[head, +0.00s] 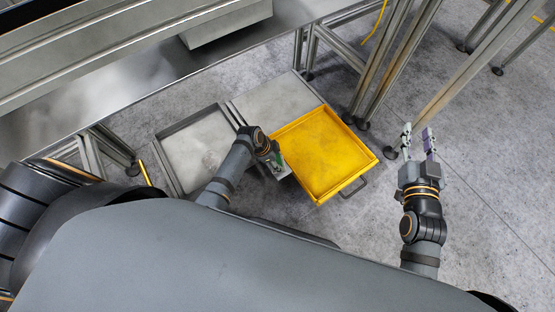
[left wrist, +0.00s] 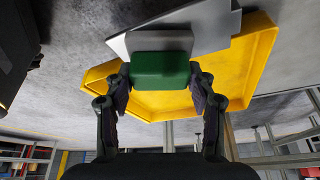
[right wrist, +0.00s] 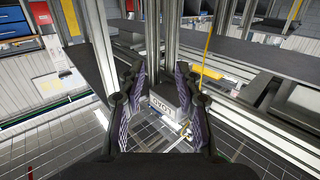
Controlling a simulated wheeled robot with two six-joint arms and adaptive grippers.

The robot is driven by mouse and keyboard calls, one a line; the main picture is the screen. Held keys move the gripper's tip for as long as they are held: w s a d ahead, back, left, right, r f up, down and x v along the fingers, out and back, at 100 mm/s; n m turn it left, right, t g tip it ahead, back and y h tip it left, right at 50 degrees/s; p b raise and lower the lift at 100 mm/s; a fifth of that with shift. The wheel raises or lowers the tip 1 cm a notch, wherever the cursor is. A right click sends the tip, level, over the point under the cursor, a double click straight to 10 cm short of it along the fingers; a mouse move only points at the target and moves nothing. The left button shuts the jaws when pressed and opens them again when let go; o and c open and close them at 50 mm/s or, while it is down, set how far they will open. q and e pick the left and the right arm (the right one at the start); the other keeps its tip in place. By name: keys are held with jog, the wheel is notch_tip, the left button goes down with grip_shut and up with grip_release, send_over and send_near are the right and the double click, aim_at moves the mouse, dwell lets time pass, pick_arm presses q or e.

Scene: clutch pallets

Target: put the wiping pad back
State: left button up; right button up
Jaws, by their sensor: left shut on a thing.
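My left gripper (head: 274,162) is shut on the wiping pad, beside the left edge of the yellow tray (head: 364,164). In the left wrist view the wiping pad (left wrist: 161,71) is a green block with a pale grey layer, between the two fingertips (left wrist: 161,88). In the head view the gripper hides most of the pad; only a bit of green and grey shows. The yellow tray, shallow and seemingly empty, also shows behind the pad in the left wrist view (left wrist: 265,50). My right gripper (head: 417,140) is open and empty, right of the tray.
A grey tray (head: 178,182) lies left of my left arm, and a flat grey panel (head: 280,98) lies behind the yellow tray. Metal frame posts (head: 375,75) stand behind and right of the yellow tray. The grey floor (head: 490,190) on the right is clear.

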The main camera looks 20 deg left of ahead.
pick_arm(q)
jog(key=shift+f, duration=0.15)
jog(key=o, duration=1.1)
pick_arm(e)
jog(key=shift+r, duration=0.4)
